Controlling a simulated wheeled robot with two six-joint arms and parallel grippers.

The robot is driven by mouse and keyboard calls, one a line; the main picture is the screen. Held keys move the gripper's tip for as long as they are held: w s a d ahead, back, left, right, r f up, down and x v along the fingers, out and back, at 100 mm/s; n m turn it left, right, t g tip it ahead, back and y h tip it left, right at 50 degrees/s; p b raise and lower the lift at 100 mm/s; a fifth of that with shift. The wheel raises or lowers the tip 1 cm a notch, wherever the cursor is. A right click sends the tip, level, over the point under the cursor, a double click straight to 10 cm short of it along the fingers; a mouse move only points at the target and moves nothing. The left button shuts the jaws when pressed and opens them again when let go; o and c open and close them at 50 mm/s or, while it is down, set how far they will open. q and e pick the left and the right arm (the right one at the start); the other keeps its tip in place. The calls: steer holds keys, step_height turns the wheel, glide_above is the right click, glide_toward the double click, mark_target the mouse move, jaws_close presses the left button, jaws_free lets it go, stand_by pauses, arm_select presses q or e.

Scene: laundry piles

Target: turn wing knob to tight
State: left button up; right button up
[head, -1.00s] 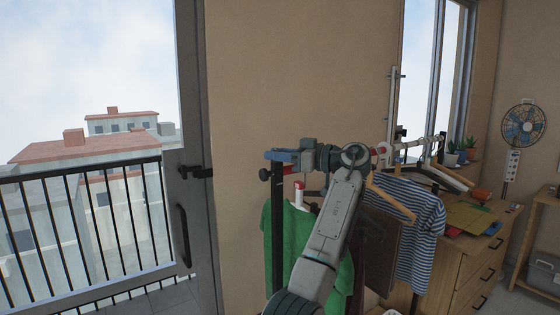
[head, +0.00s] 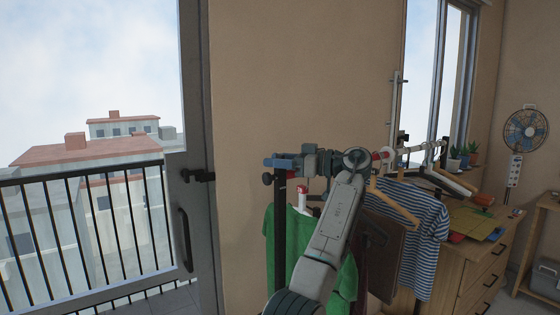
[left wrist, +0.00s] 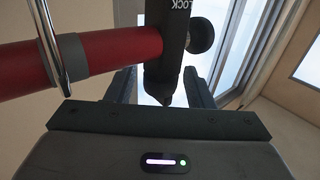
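A dark round knob (head: 267,178) sticks out to the left of the clothes rack's black post (head: 279,225), near its top. In the left wrist view a dark round knob (left wrist: 201,35) shows beside a black fitting (left wrist: 168,45) lettered "LOCK". The fitting's narrow lower end lies between my fingers in that picture; I cannot tell whether they touch it. My left gripper (head: 284,160) is at the top of the post, just above the knob. In the left wrist view my left gripper (left wrist: 163,88) has its fingers apart. My right gripper is not in view.
A red rail (left wrist: 110,55) with a metal hook enters beside the fitting. A green shirt (head: 340,280) and striped shirt (head: 428,225) hang on the rack. A dresser (head: 485,265) stands right. A glass door (head: 195,235) is left; the wall (head: 300,75) behind is bare.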

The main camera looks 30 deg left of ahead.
arm_select(q)
steer(key=b+v, duration=0.3)
steer(key=v, duration=0.8)
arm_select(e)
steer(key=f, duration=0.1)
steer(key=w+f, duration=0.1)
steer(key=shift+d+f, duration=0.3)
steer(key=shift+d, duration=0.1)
arm_select(q)
steer(key=shift+a, duration=0.1)
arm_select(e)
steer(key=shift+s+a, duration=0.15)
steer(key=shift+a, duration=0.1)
